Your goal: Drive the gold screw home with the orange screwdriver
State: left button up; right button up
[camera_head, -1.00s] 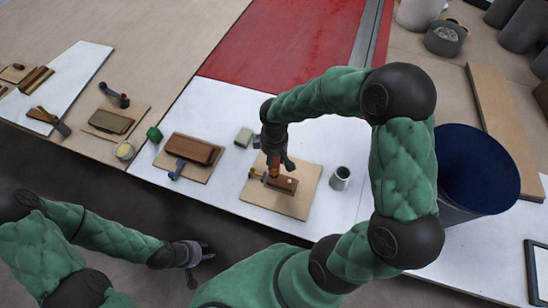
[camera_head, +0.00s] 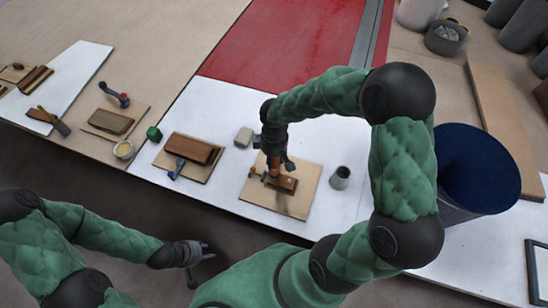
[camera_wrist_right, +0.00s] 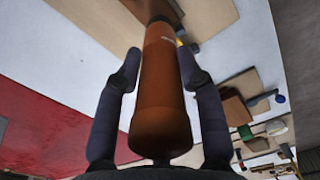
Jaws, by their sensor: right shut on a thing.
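My right gripper (camera_head: 274,158) is shut on the orange screwdriver (camera_head: 273,168), which points down over the wooden block (camera_head: 286,186). In the right wrist view the orange handle (camera_wrist_right: 162,95) lies between the two dark fingers, with its dark front part at the top edge. The block sits on a tan board (camera_head: 300,203). The gold screw cannot be made out, and the screwdriver's tip is hidden, so contact cannot be told. My left gripper (camera_head: 207,250) is empty and looks open, off the table's near edge.
A grey cup (camera_head: 340,177) stands right of the board. A large dark blue bin (camera_head: 475,165) stands at the right.

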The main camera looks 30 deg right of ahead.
jog(key=shift+r+p, duration=2.7)
jog(key=shift+r, duration=0.9)
